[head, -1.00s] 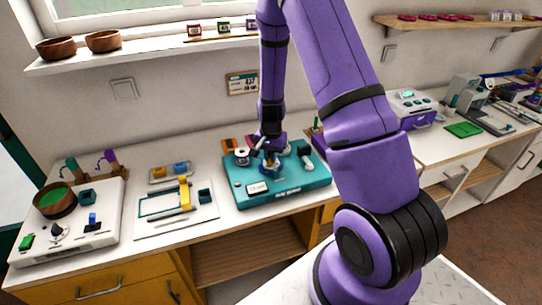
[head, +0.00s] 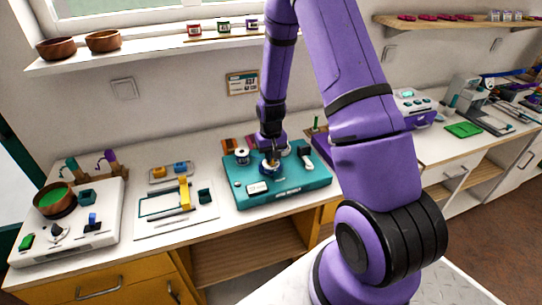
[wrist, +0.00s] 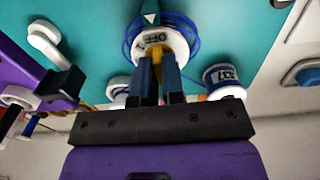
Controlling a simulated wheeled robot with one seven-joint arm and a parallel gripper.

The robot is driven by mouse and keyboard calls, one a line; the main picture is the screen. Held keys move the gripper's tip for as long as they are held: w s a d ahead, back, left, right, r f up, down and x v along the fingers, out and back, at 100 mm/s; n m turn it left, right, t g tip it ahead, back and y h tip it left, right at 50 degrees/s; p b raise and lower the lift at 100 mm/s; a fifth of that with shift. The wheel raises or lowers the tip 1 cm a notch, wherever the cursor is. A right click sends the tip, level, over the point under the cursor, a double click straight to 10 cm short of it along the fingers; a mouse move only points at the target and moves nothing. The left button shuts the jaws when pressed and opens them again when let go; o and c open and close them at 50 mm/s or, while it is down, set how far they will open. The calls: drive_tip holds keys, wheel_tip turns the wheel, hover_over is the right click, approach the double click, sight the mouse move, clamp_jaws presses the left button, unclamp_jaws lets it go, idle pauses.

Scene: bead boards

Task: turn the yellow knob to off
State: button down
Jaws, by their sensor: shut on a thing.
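The yellow knob (wrist: 156,52) sits on a white dial (wrist: 168,38) ringed in blue on the teal board. My gripper (wrist: 158,68) is shut on the knob, with a blue finger on either side of it. The word OFF shows on the dial beside a white pointer mark (wrist: 151,18) on the board; I cannot tell if they line up exactly. In the head view my gripper (head: 269,157) points down at the middle of the teal board (head: 304,187), and the fingers mostly hide the knob.
On the teal board, a white spool (head: 242,156) stands left of my gripper and a black-and-white lever (head: 305,157) stands right. A white board with a yellow bar (head: 185,194) lies to the left. A windowsill (head: 150,56) runs above.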

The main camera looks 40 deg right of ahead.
idle(0.5)
drive_tip(key=c, duration=1.2)
unclamp_jaws()
wheel_tip(320, 180, up, 11)
drive_tip(key=shift+f, duration=0.1)
